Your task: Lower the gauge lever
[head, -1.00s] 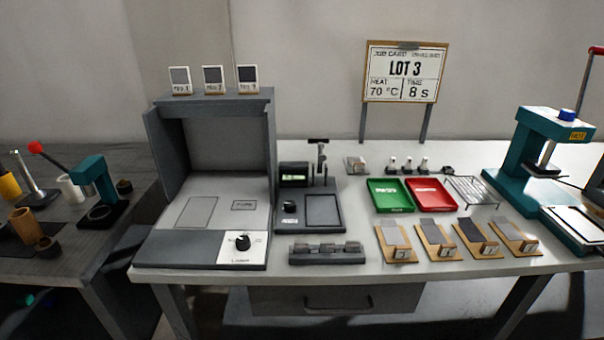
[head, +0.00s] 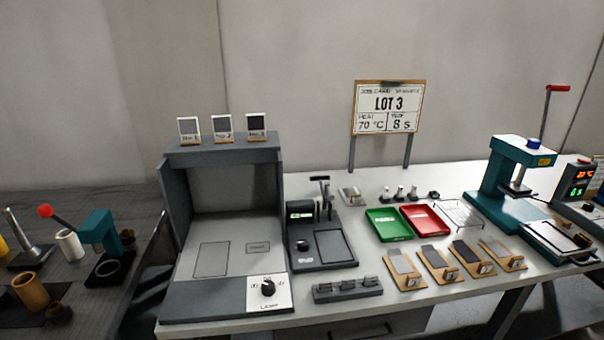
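The gauge (head: 322,250) is a dark grey device on the light bench, just right of the grey booth. It has a small lit display (head: 300,211), a black knob and a flat rectangular plate. Its lever (head: 320,180) stands at the back, a dark upright post with a short black T-shaped handle at the top. The handle appears raised above the plate. My gripper is not in view, and nothing touches the lever.
A grey booth (head: 173,223) with a lamp knob stands left of the gauge. A block holder (head: 347,290) lies in front. Green (head: 388,225) and red (head: 425,220) trays lie to the right, with several sample cards nearer. A teal press (head: 523,160) stands farther right.

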